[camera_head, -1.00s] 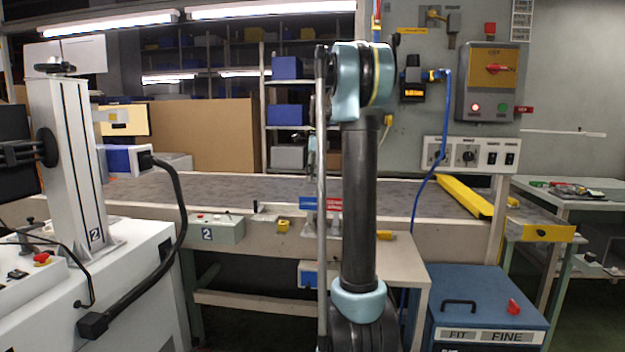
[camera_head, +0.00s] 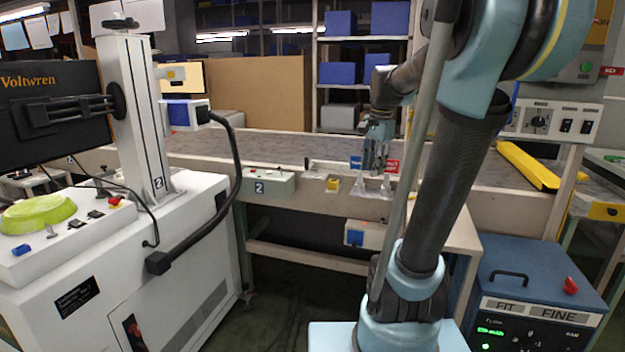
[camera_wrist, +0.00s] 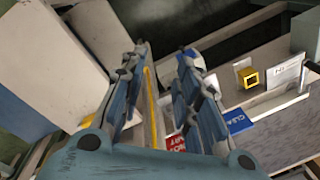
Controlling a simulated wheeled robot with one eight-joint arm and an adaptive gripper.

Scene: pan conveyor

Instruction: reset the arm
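My gripper (camera_head: 375,162) hangs over the front edge of the conveyor, between a blue label (camera_head: 355,162) and a red label (camera_head: 392,166). In the wrist view my gripper (camera_wrist: 166,60) has its two fingers apart, with nothing held between them. The blue label (camera_wrist: 238,121) and red label (camera_wrist: 176,143) show beyond the fingers there. My arm rises at the right of the head view, bends over at the top and reaches back toward the conveyor.
The conveyor (camera_head: 270,148) runs across the back. A white machine (camera_head: 140,262) with a light-green round object (camera_head: 38,214) stands at left. A blue cabinet (camera_head: 530,272) marked FIT and FINE stands at right. A yellow bar (camera_head: 527,166) lies on the conveyor's right. Floor shows between them.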

